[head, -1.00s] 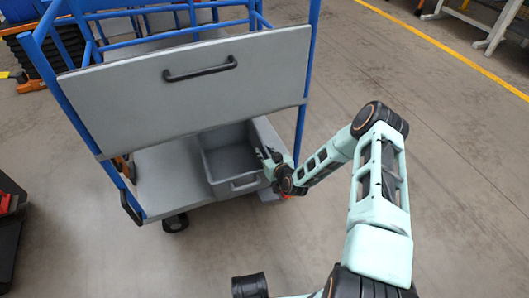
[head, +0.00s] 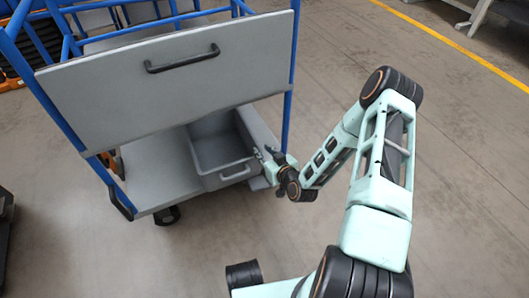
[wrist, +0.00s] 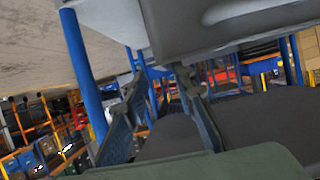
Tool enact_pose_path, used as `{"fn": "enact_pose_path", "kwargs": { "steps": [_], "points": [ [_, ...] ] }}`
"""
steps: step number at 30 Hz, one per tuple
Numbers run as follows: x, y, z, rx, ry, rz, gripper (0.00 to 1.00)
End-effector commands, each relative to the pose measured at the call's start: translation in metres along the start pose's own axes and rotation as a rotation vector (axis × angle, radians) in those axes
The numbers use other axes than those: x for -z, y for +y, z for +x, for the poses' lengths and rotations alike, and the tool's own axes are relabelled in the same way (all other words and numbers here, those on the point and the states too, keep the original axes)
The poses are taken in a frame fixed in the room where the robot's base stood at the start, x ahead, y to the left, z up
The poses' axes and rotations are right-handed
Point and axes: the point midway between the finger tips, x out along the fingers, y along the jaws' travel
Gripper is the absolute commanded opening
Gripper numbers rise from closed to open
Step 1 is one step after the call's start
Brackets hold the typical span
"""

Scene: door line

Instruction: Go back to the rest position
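My gripper (head: 268,158) is at the lower right of the blue-framed cart (head: 291,90), beside the right side of a grey bin (head: 222,176) on the cart's lower shelf. In the head view it is small and partly hidden by my wrist, so contact with the bin or shelf cannot be told. In the wrist view the two dark fingers of my gripper (wrist: 162,78) stand apart with nothing visible between them. A grey surface, seemingly part of the cart (wrist: 235,30), fills the top right there, close to the fingers.
The cart's upper grey panel (head: 110,90) with a black handle (head: 183,60) stands above the bin. A blue post (wrist: 82,70) is left of the fingers in the wrist view. Open floor (head: 465,170) lies right of my arm. A dark object (head: 4,225) sits at the left edge.

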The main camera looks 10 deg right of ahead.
Motion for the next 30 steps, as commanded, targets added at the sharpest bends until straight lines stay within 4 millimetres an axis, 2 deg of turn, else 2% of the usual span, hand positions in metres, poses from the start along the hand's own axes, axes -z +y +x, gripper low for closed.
{"fn": "enact_pose_path", "kwargs": {
  "steps": [6, 23, 30],
  "points": [
    [0.0006, -0.0002, -0.0098, 0.001, 0.001, 0.000, 0.25],
    [0.0015, -0.0001, -0.0096, 0.003, -0.004, -0.007, 0.25],
    [0.0078, -0.0017, -0.0139, 0.050, -0.104, -0.102, 0.25]
  ]
}}
